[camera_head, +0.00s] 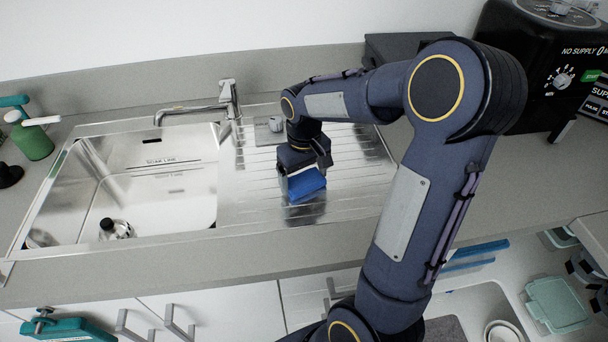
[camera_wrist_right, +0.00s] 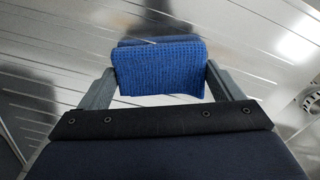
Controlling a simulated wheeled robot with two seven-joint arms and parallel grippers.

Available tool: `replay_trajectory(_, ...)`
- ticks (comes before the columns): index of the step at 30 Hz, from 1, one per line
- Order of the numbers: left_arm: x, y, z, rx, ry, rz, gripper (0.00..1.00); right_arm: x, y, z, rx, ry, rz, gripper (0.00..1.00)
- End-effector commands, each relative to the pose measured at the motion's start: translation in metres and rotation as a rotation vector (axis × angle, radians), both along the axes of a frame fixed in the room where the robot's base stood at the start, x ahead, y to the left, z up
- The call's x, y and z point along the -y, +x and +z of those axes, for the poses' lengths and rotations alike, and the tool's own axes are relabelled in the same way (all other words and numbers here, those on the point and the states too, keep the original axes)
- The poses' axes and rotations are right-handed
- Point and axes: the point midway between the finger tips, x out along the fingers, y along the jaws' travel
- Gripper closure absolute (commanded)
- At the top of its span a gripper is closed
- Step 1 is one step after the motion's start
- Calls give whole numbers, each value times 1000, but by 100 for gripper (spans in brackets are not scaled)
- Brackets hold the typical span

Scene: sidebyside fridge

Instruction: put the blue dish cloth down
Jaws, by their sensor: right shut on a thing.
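The blue dish cloth (camera_head: 306,184) is at my right gripper (camera_head: 305,172), over the ribbed steel drainboard (camera_head: 352,165) to the right of the sink basin. In the right wrist view the folded cloth (camera_wrist_right: 158,68) sits between the two fingers of the right gripper (camera_wrist_right: 158,82), which is shut on it. The drainboard (camera_wrist_right: 60,50) fills the background there. I cannot tell whether the cloth touches the steel. My left gripper is not in view.
The sink basin (camera_head: 150,205) holds a small dark-capped bottle (camera_head: 115,229). A faucet (camera_head: 228,98) stands behind the basin. A green bottle (camera_head: 33,141) is at the far left. A black appliance (camera_head: 540,70) stands at the back right. Much of the drainboard is bare.

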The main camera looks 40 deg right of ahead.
Motion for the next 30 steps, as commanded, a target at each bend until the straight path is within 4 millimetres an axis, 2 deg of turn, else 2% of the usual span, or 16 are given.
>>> replay_trajectory(3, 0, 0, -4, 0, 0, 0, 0, 0, 0, -5, 0, 0, 0, 40)
replay_trajectory(4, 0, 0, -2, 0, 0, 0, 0, 0, 0, -3, 0, 0, 0, 10)
replay_trajectory(6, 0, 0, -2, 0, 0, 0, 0, 0, 0, -3, 0, 0, 0, 1)
replay_trajectory(13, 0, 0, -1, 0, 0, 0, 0, 0, 0, -2, 0, 0, 0, 0)
replay_trajectory(17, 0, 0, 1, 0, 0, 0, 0, 0, 1, 7, 3, 0, 0, 0)
replay_trajectory(30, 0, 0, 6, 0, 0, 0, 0, 0, 1, 95, 5, -1, 0, 0)
